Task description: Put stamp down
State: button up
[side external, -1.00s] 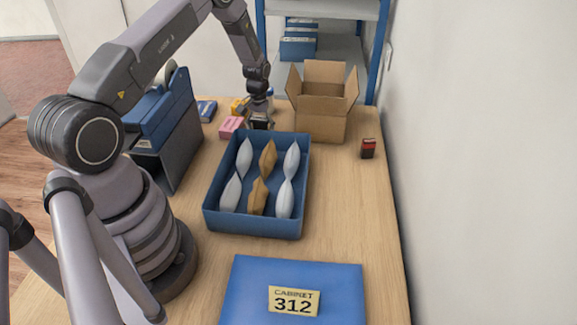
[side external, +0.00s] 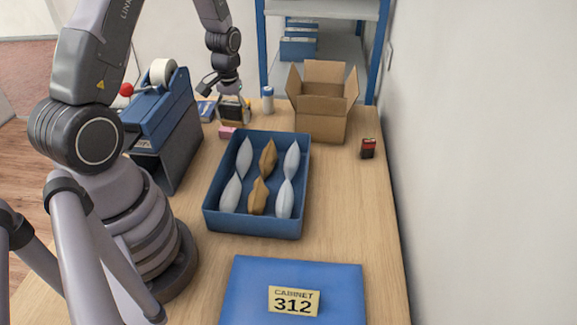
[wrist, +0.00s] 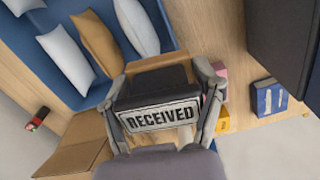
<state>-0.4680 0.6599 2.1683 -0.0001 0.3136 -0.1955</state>
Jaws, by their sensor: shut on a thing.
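The stamp (wrist: 163,115) is black with a pale plate reading RECEIVED. In the wrist view it sits between the two fingers of my gripper (wrist: 163,82), which is shut on it. In the side external view my gripper (side external: 232,96) is at the far end of the counter, with the dark stamp (side external: 235,111) below it. The stamp appears behind the pink block (side external: 227,132) and left of the cardboard box. I cannot tell whether it touches the counter.
A blue tray (side external: 207,213) with several white and brown parcels stands mid-counter. An open cardboard box (side external: 320,125), a white bottle (side external: 267,104) and a small red-black item (side external: 368,149) are nearby. A blue book (wrist: 268,97) and yellow item (wrist: 223,121) lie beside the stamp.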

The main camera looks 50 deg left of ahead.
jog(key=w+d+m, duration=0.4)
jog(key=d, duration=0.8)
jog(key=shift+w+r, duration=0.2)
jog(key=d+m, duration=0.1)
jog(key=d, duration=0.2)
jog(key=d+m, duration=0.1)
jog(key=d, duration=0.3)
jog(key=w+d+m, duration=0.1)
jog(key=d, duration=0.3)
jog(key=shift+w+d+m, duration=0.1)
jog(key=shift+d+m, duration=0.15)
jog(key=shift+m, duration=0.05)
send_over(354, 185)
jog(key=s, duration=0.1)
notch_tip(354, 185, down, 9)
jog(key=shift+a+r, duration=0.15)
jog(key=shift+w+f, duration=0.5)
jog(key=shift+f, duration=1.55)
jog(key=shift+f, duration=0.1)
jog(key=o, duration=1.2)
jog(key=shift+c, duration=0.2)
